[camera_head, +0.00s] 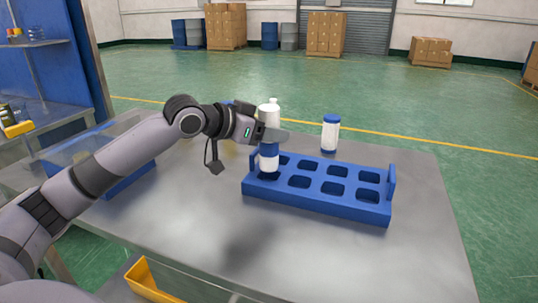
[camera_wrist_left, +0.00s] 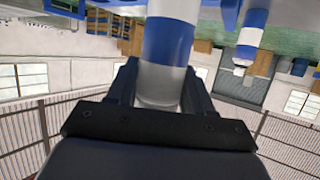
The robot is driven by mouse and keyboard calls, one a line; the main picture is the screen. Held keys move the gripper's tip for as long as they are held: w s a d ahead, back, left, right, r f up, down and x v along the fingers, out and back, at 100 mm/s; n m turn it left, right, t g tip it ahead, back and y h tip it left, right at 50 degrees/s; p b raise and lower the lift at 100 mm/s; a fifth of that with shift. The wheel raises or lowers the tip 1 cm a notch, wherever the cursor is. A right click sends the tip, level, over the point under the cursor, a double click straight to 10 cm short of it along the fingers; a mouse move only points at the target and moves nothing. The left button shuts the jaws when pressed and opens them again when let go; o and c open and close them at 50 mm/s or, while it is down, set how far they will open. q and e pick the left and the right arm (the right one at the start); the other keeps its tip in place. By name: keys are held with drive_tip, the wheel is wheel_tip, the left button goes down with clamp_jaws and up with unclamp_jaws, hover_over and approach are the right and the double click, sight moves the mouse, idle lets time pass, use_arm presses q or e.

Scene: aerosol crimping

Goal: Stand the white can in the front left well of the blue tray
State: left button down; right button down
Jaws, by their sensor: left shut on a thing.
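The white can (camera_head: 269,117) has a blue band and a small white top. My left gripper (camera_head: 270,136) is shut around it and holds it upright. Its lower end is at the front left well of the blue tray (camera_head: 310,203); I cannot tell whether it has entered the well or hangs just above it. In the left wrist view the can (camera_wrist_left: 168,45) stands between the two fingers of my left gripper (camera_wrist_left: 160,95), and its far end is cut off by the frame edge. The other visible tray wells look empty. My right gripper is not in view.
A second white can with a blue cap (camera_head: 330,134) stands on the grey table (camera_head: 420,250) behind the tray. A blue bin (camera_head: 128,182) lies at the left behind my arm. A yellow bin (camera_head: 150,282) is below the front edge. The table right of the tray is clear.

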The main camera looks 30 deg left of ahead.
sight(261, 150)
use_arm(q)
wheel_tip(261, 150, down, 5)
drive_tip(key=shift+r+b, duration=0.15)
drive_tip(key=shift+b, duration=0.2)
drive_tip(key=shift+c, duration=2.2)
unclamp_jaws()
drive_tip(key=shift+f, duration=0.2)
